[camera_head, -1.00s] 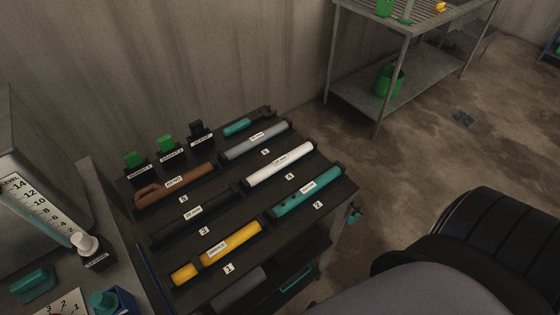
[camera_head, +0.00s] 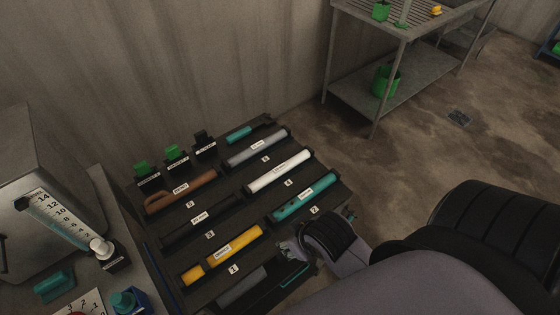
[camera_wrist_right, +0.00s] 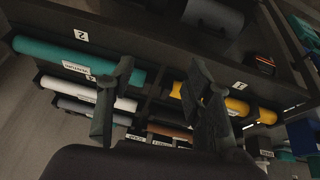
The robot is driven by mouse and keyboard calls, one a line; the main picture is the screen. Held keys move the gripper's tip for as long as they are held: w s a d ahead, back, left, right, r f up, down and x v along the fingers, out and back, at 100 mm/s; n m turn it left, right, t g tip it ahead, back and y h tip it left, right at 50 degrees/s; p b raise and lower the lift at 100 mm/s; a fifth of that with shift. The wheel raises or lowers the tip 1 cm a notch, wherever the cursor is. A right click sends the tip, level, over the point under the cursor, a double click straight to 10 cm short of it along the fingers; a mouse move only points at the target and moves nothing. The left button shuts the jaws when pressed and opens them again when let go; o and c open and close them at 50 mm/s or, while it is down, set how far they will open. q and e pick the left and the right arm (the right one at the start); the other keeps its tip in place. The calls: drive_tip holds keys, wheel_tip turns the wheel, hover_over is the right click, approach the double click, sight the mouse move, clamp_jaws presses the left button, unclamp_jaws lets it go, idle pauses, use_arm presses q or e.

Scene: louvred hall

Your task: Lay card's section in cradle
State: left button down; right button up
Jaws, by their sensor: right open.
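Several pipe sections lie in dark numbered slots on the sloped rack (camera_head: 225,203): yellow (camera_head: 238,244) by 1, teal (camera_head: 305,197) by 2, black (camera_head: 200,222) by 3, white (camera_head: 278,171) by 4, brown (camera_head: 182,192) by 5 and grey (camera_head: 256,149) by 6. My right gripper (camera_head: 289,248) is open and empty at the rack's front edge, between yellow and teal. In the right wrist view its fingers (camera_wrist_right: 160,66) stand apart. My left gripper is out of view.
A dark grey cylinder (camera_head: 240,286) lies below the rack's front. A bench with a level gauge (camera_head: 55,220) is at left. A metal table (camera_head: 350,85) stands far right; open floor lies between.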

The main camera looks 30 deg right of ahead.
drive_tip(key=w+r+t, duration=0.6)
drive_tip(key=w+r, duration=0.2)
drive_tip(key=w, duration=0.3)
drive_tip(key=w+r+t, duration=0.5)
drive_tip(key=w+r, duration=0.3)
drive_tip(key=w, duration=0.2)
drive_tip(key=w+a+r+n+t+y, duration=0.4)
drive_tip(key=a+r+n, duration=0.1)
drive_tip(key=a+r, duration=0.1)
drive_tip(key=a+n+g+y, duration=0.6)
drive_tip(key=a+n+y, duration=0.4)
drive_tip(key=n+y, duration=0.1)
drive_tip(key=n+g+h, duration=0.1)
drive_tip(key=g+h, duration=1.3)
hover_over(280, 168)
wheel_tip(280, 168, down, 18)
drive_tip(key=shift+f, duration=0.1)
drive_tip(key=shift+d+h, duration=0.1)
drive_tip(key=shift+h, duration=0.2)
wheel_tip(280, 168, down, 10)
drive_tip(key=b, duration=0.7)
